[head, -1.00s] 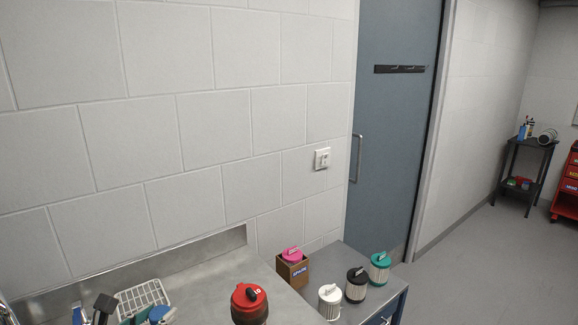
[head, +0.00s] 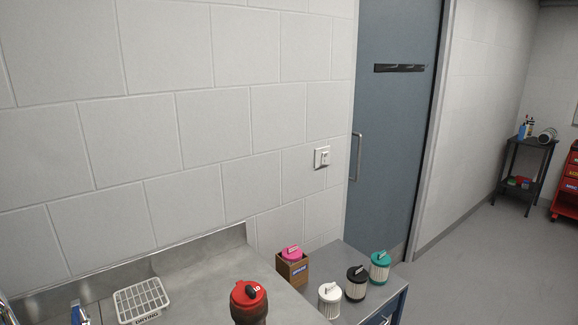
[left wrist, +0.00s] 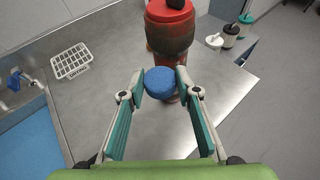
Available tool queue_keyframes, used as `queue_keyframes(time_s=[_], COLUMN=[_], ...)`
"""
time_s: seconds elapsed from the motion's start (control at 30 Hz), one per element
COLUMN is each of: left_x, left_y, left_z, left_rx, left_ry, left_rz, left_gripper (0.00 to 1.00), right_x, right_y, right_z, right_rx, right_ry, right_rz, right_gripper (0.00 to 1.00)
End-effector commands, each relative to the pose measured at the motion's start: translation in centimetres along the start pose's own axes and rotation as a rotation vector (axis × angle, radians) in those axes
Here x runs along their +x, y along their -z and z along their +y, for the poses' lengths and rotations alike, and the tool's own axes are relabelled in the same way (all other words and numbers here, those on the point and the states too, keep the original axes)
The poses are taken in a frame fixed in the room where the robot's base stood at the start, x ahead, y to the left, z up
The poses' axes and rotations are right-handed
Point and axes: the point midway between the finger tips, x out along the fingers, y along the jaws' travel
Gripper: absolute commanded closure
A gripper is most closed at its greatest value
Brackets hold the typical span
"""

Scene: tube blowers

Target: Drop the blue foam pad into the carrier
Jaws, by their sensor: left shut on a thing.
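The blue foam pad (left wrist: 160,81) is a round blue piece in the left wrist view. My left gripper (left wrist: 160,84) is shut on it, with one teal-padded finger on each side. The pad is over the metal counter, in front of a red-lidded, brownish container (left wrist: 171,32), and hides part of its lower end. This container, which may be the carrier, also stands on the counter in the head view (head: 249,303) with its lid on. My left gripper is outside the head view. My right gripper is in neither view.
A white wire drying basket (head: 142,299) sits on the metal counter (head: 205,290), near a sink (left wrist: 30,145) and tap. White-, black- and teal-lidded canisters (head: 329,301) (head: 357,284) (head: 380,267) stand right of the counter, beside a brown box with a pink-lidded item (head: 292,265).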

Motion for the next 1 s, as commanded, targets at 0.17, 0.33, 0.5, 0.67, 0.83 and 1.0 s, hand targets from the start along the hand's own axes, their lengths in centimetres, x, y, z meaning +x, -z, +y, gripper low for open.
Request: queue_keyframes(time_s=[0.17,0.33,0.5,0.67,0.83,1.0], left_x=[-2.1,-2.8,-2.8,-2.9,-3.9,-5.7], left_y=[-0.7,-0.8,-0.8,-0.8,-0.4,0.6], left_z=[-2.9,-3.5,-3.5,-3.1,1.3,6.4], left_rx=[-0.017,-0.022,-0.021,-0.032,-0.117,-0.19], left_ry=[-0.002,-0.008,-0.009,-0.025,-0.194,-0.391], left_rz=[-0.007,-0.007,-0.007,-0.007,-0.012,-0.005], left_gripper=[0.78,0.78,0.78,0.78,0.78,0.78], right_x=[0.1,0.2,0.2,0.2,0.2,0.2], right_y=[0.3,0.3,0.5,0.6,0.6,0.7], right_z=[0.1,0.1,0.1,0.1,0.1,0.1], right_rx=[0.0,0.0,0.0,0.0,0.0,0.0], right_ry=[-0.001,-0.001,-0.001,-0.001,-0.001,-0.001], right_rz=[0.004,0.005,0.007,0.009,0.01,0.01], right_gripper=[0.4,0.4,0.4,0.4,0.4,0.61])
